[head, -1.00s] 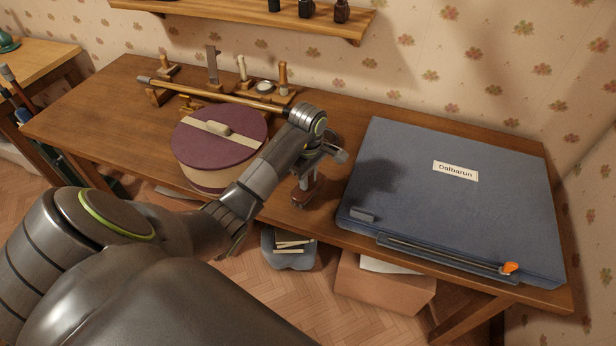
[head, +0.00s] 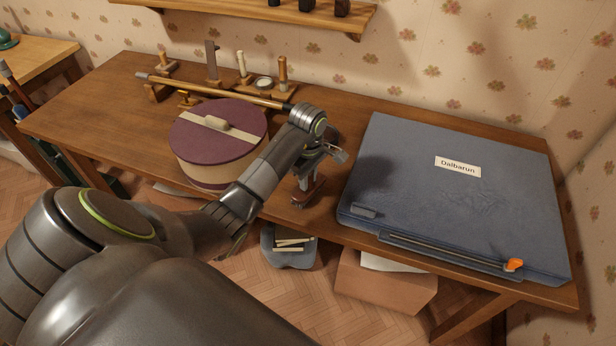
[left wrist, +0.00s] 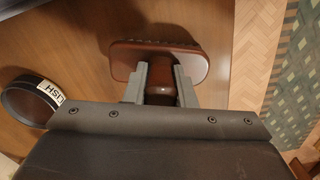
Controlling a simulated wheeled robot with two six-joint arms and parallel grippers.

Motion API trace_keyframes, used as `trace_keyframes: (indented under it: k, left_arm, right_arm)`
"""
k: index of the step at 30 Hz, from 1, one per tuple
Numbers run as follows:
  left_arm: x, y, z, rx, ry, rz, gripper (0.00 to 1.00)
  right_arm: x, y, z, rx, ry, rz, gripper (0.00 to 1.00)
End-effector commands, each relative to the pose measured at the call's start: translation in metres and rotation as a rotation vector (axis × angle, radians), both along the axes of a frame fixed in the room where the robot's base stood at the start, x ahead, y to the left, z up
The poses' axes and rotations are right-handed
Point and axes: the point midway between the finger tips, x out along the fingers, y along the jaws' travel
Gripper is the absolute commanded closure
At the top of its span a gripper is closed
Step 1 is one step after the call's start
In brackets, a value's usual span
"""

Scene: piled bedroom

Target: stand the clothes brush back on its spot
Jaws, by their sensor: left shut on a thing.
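The clothes brush (head: 308,193) is reddish brown, with a broad oblong head and an upright handle. It is at the front edge of the desk, between the round box and the blue case. My left gripper (head: 312,168) is shut on its handle from above. In the left wrist view the brush head (left wrist: 190,60) lies beyond the fingers, with the handle between the fingertips (left wrist: 161,85). Whether the head touches the desk top is unclear. Its spot cannot be made out. My right gripper is out of view.
A purple-lidded round box (head: 200,150) stands left of my forearm. A large blue case (head: 470,210) covers the desk's right side. A cane (head: 210,92) and small wooden stands (head: 278,88) are behind. A dark tin (left wrist: 22,103) shows in the left wrist view.

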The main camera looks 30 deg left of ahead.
Motion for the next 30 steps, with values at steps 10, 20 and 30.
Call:
trace_keyframes:
  k: [10,20,30]
  left_arm:
    - [0.000,0.000,0.000,0.000,0.000,0.000,0.51]
    - [0.000,0.000,0.002,0.000,0.000,0.000,0.51]
    - [0.000,0.000,0.027,0.000,0.000,0.000,0.51]
  right_arm:
    - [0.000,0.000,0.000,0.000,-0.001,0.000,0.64]
    - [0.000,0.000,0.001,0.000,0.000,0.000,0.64]
    - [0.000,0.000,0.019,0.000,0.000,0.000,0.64]
